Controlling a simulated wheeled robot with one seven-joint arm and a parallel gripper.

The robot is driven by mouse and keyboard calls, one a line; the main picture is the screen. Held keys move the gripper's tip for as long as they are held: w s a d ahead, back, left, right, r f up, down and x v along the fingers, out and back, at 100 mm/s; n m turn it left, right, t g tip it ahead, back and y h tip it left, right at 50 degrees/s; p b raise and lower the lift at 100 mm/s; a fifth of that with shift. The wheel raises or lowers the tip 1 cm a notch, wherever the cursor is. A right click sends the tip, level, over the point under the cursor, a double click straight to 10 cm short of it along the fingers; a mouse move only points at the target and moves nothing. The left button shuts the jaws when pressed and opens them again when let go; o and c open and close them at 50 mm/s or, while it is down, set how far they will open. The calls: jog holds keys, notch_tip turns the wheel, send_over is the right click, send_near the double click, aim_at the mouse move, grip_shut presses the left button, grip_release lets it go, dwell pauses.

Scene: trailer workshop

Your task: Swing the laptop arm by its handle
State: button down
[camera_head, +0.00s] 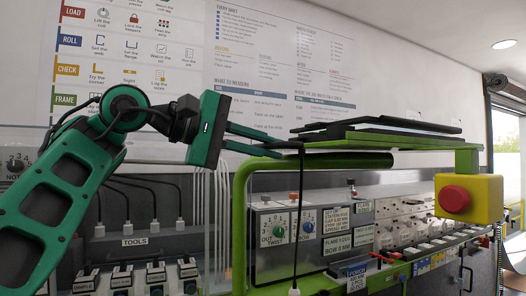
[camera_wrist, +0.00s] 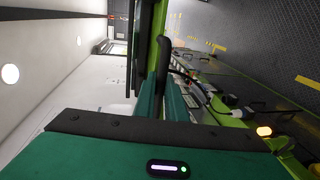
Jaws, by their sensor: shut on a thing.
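The laptop arm (camera_head: 420,147) is a bright green flat shelf in the head view, with a thin dark laptop (camera_head: 390,132) lying on it. A short black handle (camera_head: 284,145) sticks out from its left end. My gripper (camera_head: 272,147) reaches in from the left, with its two green fingers shut on the handle; the fingertips partly hide it. In the wrist view the green edge of the laptop arm (camera_wrist: 158,60) stands upright in the picture, just beyond my fingers (camera_wrist: 165,100). The exact contact is hard to make out there.
A bent green tube (camera_head: 240,200) stands below my gripper. A yellow box with a red button (camera_head: 454,199) hangs at the right end of the laptop arm. A grey panel with knobs and labels (camera_head: 285,235) lies underneath. A poster wall (camera_head: 270,75) is behind.

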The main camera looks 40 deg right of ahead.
jog(key=shift+f, duration=0.2)
jog(key=c, duration=1.8)
grip_release()
jog(key=shift+r, duration=0.1)
jog(key=shift+a, duration=0.15)
jog(key=v, duration=1)
jog(key=shift+w+a, duration=0.2)
jog(key=shift+a, duration=0.1)
